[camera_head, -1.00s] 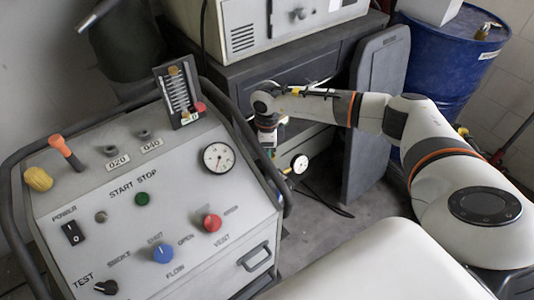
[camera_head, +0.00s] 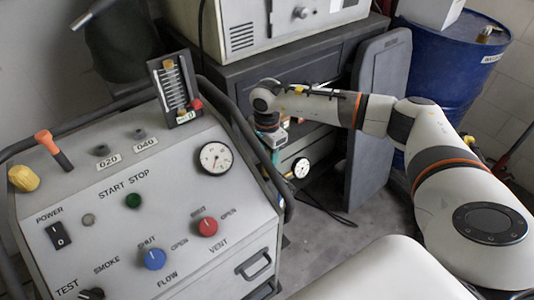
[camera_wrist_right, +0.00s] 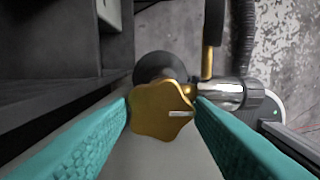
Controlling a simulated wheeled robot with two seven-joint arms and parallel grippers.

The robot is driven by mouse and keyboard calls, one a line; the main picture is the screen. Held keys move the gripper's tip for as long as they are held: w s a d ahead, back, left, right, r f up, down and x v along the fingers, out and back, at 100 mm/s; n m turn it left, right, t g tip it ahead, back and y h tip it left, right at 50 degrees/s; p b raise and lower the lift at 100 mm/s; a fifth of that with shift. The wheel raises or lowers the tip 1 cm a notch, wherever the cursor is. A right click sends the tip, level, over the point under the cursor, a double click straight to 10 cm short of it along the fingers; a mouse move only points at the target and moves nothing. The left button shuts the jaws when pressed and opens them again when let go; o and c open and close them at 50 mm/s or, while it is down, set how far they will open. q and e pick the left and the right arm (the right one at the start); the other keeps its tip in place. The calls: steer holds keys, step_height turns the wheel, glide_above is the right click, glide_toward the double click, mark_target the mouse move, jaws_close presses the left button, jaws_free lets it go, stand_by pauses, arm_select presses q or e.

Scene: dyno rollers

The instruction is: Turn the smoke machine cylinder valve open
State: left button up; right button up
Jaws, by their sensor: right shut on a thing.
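The cylinder valve is a gold lobed knob (camera_wrist_right: 162,110) with a pale mark near its right edge, in the middle of the right wrist view. A chrome fitting (camera_wrist_right: 232,94) joins it on the right. My right gripper (camera_wrist_right: 161,108) has teal fingers on both sides of the knob and is shut on it. In the head view, my right gripper (camera_head: 273,137) reaches down behind the console's right side. There the knob is hidden by the gripper and console. A small round gauge (camera_head: 301,167) shows beside it. My left gripper is in neither view.
The grey control console (camera_head: 205,255) with its dark tubular rail (camera_head: 240,122) stands close left of the gripper. A dark cabinet (camera_head: 310,55) is behind, a dark upright panel (camera_head: 378,110) to the right, and a blue drum (camera_head: 445,70) farther right. A dark cable lies on the floor.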

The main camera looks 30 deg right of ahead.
steer(key=shift+r, duration=0.15)
steer(key=o, duration=1)
step_height(320, 180, up, 12)
steer(key=shift+f, duration=0.1)
stand_by(0.5)
